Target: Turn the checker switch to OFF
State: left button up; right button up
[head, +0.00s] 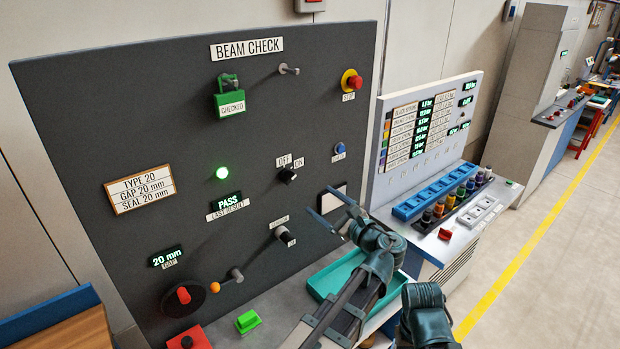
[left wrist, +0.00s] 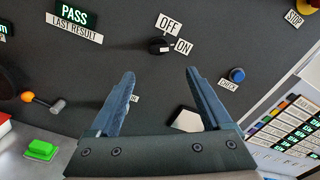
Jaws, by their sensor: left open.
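The checker switch (head: 287,175) is a black rotary knob on the dark BEAM CHECK panel (head: 120,120), with OFF and ON labels just above it. In the left wrist view the knob (left wrist: 157,46) shows at top centre, with a light mark on its right side, toward the ON label (left wrist: 183,47). The OFF label (left wrist: 168,25) is above it. My left gripper (head: 323,203) is open and empty, to the lower right of the knob in the head view and apart from it. In the left wrist view its fingertips (left wrist: 160,72) are spread below the knob. My right gripper's fingers do not show.
A blue button (head: 339,149) and red stop button (head: 352,80) are right of the switch. A second knob (head: 285,236) is below it. A teal tray (head: 325,278) lies below my left arm.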

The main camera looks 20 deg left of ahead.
aim_at(291, 180)
pick_arm(q)
jog(key=x, duration=1.4)
jog(key=shift+s, duration=0.15)
grip_shut()
